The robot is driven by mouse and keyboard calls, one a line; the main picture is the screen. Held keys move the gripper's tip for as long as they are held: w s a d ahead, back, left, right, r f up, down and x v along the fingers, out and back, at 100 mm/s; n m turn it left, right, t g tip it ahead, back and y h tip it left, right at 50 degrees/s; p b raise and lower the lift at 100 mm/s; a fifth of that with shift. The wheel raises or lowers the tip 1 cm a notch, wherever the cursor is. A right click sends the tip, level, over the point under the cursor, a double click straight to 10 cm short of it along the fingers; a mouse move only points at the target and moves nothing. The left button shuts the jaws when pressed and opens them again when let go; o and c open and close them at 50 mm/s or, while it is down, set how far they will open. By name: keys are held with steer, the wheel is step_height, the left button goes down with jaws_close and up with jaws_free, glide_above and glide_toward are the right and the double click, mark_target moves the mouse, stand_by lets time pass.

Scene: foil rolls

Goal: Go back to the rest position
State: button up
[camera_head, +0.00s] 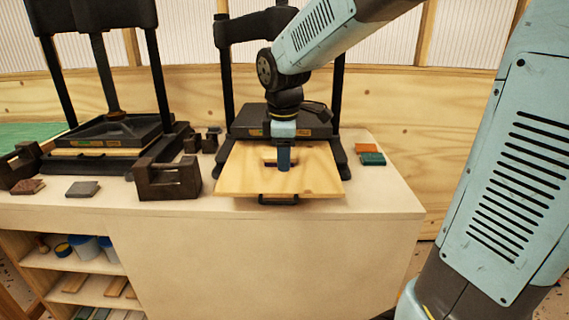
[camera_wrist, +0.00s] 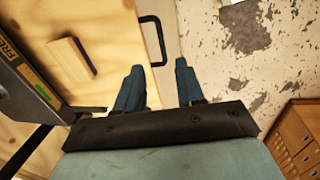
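My gripper (camera_head: 284,165) is above the light wooden board (camera_head: 240,180) that lies in front of the right-hand black press (camera_head: 270,120). In the wrist view my gripper (camera_wrist: 159,64) has its two blue fingers clearly apart, with nothing between them. The board (camera_wrist: 110,25) with a small wooden block (camera_wrist: 72,57) lies left of the fingers. A black handle (camera_wrist: 153,40) is just beyond the fingertips; it also shows at the board's front edge in the head view (camera_head: 278,199). I cannot tell the exact height of the fingers above the board.
A second black press (camera_head: 100,130) stands at the left. A dark bracket (camera_head: 167,178), a grey slab (camera_head: 83,189), and orange (camera_head: 367,148) and green blocks (camera_head: 372,159) lie on the worktable (camera_head: 385,200). The tabletop's right front corner is clear. A drawer cabinet (camera_wrist: 295,140) shows at lower right.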

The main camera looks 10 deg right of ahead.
steer(key=shift+s+d, duration=0.1)
steer(key=s+d+r+m+t, duration=0.1)
steer(key=s+d+r+m, duration=0.1)
steer(key=s+d+m, duration=0.3)
steer(key=s+d+r+m+t, duration=0.2)
steer(key=s+d+m, duration=0.3)
steer(key=s+m, duration=0.5)
steer(key=shift+s+r+t, duration=0.2)
steer(key=shift+s+t, duration=0.1)
steer(key=shift+s, duration=0.75)
